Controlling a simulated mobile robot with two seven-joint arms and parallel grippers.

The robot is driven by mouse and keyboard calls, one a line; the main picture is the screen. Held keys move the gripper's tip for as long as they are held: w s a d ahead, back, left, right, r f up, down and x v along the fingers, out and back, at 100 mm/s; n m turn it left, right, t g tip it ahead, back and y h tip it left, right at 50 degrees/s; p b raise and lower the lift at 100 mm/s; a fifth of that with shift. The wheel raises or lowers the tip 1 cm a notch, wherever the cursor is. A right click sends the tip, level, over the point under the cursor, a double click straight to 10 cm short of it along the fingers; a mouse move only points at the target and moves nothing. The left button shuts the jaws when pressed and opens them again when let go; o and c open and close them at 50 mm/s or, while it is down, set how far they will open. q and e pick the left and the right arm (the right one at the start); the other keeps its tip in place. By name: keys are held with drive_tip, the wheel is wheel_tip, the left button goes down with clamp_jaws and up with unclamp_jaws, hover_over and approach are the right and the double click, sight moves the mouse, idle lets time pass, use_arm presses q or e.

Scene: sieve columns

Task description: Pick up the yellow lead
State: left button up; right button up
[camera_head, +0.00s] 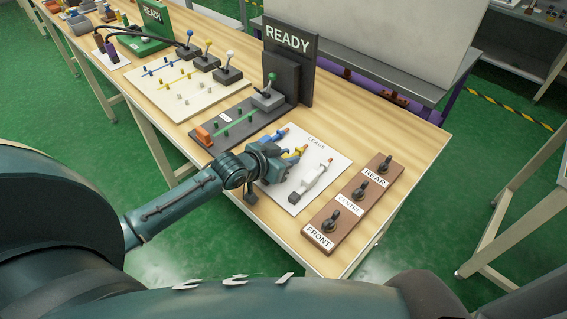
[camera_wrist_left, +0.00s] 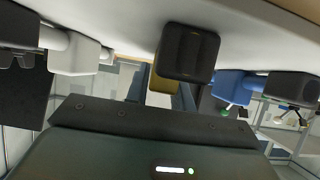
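The yellow lead (camera_head: 297,152) lies on the white LEADS sheet (camera_head: 330,153), between a blue lead (camera_head: 281,133) and a white lead (camera_head: 315,179). My left gripper (camera_head: 281,163) is down over it and hides part of it. In the left wrist view, a black end block (camera_wrist_left: 187,52) stands in front, with a bit of yellow (camera_wrist_left: 161,84) behind it between finger-like parts. I cannot tell whether the fingers are closed on it. The white lead (camera_wrist_left: 84,54) and the blue lead (camera_wrist_left: 232,86) flank it there. My right gripper is not in view.
A brown block with switches marked REAR, CENTRE and FRONT (camera_head: 352,205) sits right of the sheet. A dark panel with a green-knobbed lever (camera_head: 268,97) and an upright READY sign (camera_head: 289,50) stand behind. A cream board (camera_head: 170,100) with pegs and levers lies further left.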

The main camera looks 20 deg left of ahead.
use_arm(q)
clamp_jaws()
